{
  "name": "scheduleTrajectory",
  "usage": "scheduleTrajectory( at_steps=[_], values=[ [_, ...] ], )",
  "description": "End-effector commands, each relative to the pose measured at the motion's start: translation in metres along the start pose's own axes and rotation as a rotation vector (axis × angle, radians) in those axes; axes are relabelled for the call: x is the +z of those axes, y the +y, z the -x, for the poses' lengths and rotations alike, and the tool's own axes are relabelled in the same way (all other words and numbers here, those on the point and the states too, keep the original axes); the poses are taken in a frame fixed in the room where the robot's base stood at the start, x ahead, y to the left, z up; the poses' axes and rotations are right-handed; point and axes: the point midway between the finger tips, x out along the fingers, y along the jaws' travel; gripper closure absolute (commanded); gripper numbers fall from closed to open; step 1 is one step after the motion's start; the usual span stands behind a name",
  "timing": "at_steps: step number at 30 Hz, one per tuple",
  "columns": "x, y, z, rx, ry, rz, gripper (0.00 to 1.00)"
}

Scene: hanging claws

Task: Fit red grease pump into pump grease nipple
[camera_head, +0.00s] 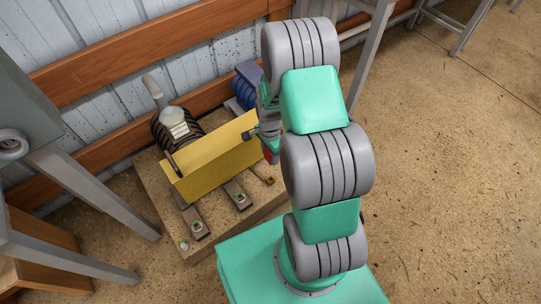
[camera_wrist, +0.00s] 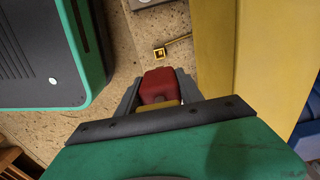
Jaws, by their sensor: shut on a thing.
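The red grease pump (camera_wrist: 160,84) is between the two grey fingers of my gripper (camera_wrist: 158,92), which is shut on it. In the head view a small red patch of the pump (camera_head: 268,155) shows beside the yellow housing, while my arm hides most of my gripper. A small square brass fitting (camera_wrist: 160,53) with a dark centre and a thin rod lies beyond the pump in the wrist view, apart from it. It looks like the grease nipple, but I cannot be sure. The red pump's far end is not clear.
A yellow housing (camera_head: 217,158) stands close beside my gripper, and its wall (camera_wrist: 217,50) fills the right of the wrist view. A blue motor (camera_head: 246,85) is behind it. The machine sits on a slab (camera_head: 160,199). Grey table legs (camera_head: 92,190) stand at left; open floor lies right.

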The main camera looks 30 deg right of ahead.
Motion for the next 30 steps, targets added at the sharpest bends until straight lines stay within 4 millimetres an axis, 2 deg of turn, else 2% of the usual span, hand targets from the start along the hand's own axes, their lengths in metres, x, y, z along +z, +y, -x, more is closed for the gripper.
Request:
scheduleTrajectory(
  at_steps=[5, 30],
  values=[
    [0.003, 0.0, 0.001, 0.0, 0.0, 0.001, 1.0],
    [0.003, 0.0, -0.093, 0.0, 0.0, 0.003, 1.0]
  ],
)
